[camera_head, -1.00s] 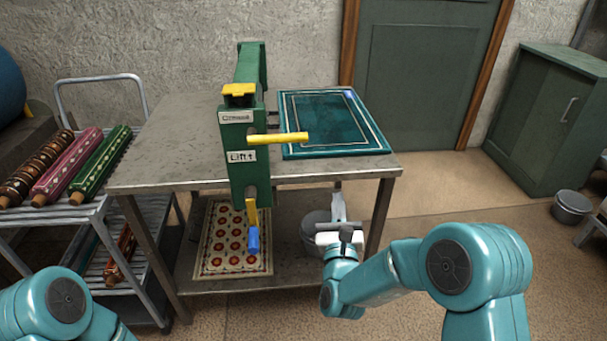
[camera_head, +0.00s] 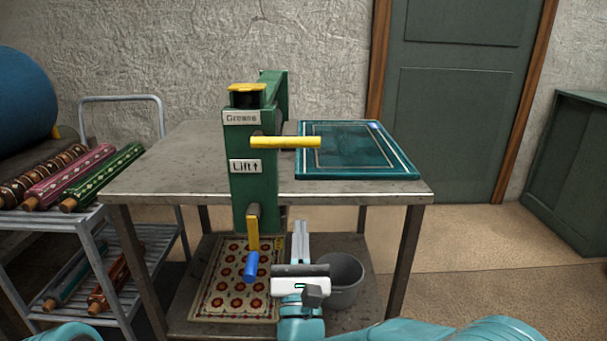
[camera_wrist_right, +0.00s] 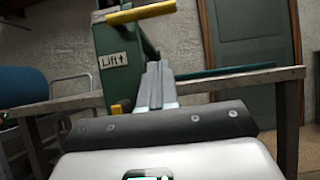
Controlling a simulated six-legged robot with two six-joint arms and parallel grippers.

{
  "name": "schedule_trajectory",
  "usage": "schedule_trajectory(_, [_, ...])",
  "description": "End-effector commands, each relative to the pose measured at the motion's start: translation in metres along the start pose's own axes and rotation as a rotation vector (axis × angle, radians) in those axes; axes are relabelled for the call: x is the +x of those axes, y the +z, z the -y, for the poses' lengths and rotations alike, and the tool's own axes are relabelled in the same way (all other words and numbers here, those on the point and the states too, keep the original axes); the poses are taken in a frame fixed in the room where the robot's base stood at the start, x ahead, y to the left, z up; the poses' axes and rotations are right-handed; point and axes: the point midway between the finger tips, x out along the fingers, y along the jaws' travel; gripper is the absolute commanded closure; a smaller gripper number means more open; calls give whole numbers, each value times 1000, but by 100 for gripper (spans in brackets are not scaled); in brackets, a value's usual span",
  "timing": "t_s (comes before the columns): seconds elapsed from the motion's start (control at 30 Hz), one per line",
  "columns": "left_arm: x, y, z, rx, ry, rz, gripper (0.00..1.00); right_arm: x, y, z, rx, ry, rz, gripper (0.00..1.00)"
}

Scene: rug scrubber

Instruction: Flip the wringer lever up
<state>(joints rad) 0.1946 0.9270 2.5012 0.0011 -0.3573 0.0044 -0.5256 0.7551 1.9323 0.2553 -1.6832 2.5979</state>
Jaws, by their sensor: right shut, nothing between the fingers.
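The green wringer (camera_head: 255,190) stands at the table's front edge and carries a "Lift ↑" label (camera_head: 245,167). A yellow bar (camera_head: 287,142) sticks out level to the right above the label. Lower down, a yellow lever with a blue grip (camera_head: 250,266) hangs downward. I cannot tell which of the two is the wringer lever. My right gripper (camera_head: 301,240) is shut and empty, right of the hanging lever and below the yellow bar, apart from both. In the right wrist view, its fingers (camera_wrist_right: 157,85) point up below the yellow bar (camera_wrist_right: 141,13). My left gripper is out of view.

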Motion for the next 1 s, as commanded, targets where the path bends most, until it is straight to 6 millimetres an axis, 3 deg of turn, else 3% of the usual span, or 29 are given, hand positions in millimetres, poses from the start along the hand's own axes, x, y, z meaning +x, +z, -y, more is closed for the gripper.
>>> schedule_trajectory(0.23, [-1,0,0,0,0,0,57,3,0,2,0,-1,0,100])
schedule_trajectory(0.37, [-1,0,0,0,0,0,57,15,-1,4,0,-3,1,100])
schedule_trajectory(0.8, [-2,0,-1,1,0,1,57,105,-1,5,-1,-4,1,100])
schedule_trajectory(1.0, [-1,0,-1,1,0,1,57,124,20,4,0,-1,1,100])
